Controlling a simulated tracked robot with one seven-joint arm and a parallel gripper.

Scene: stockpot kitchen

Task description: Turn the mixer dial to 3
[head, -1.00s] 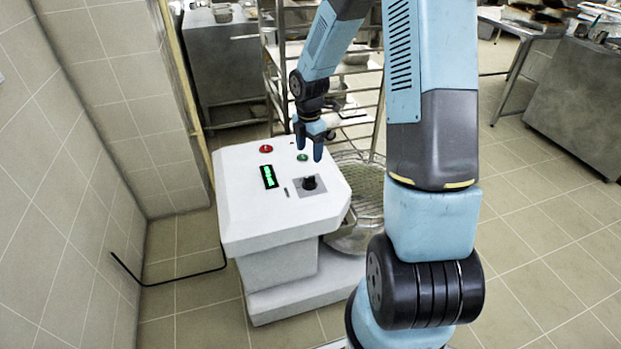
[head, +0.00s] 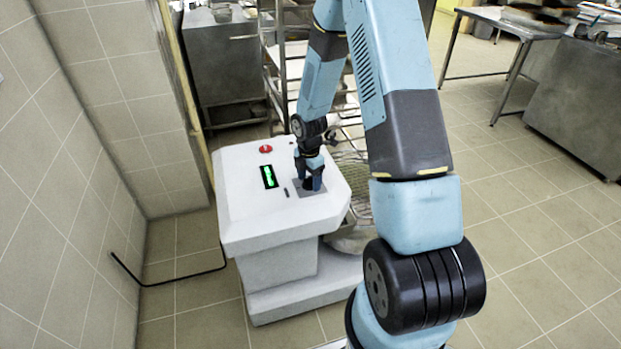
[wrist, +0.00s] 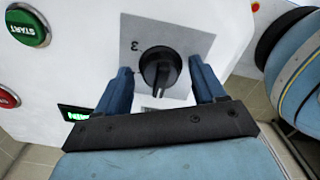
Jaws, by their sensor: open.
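The mixer (head: 262,217) is a white machine with a sloped top panel. Its black dial (wrist: 160,68) sits on a grey square plate (wrist: 190,40) in the wrist view, with a "3" printed at the upper left of the dial. A pale pointer line shows on the dial's lower side. Other marks on the plate are hidden or not readable. My gripper (wrist: 160,90) is open, with one blue finger on each side of the dial and a gap showing beside it. In the head view my gripper (head: 309,188) covers the dial.
A green START button (wrist: 27,25), a red button (head: 265,149) and a green-lit display (head: 268,176) are on the same panel. A wire rack (head: 285,70) stands behind the mixer. A tiled wall (head: 60,170) is at the left. Open floor lies at the right.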

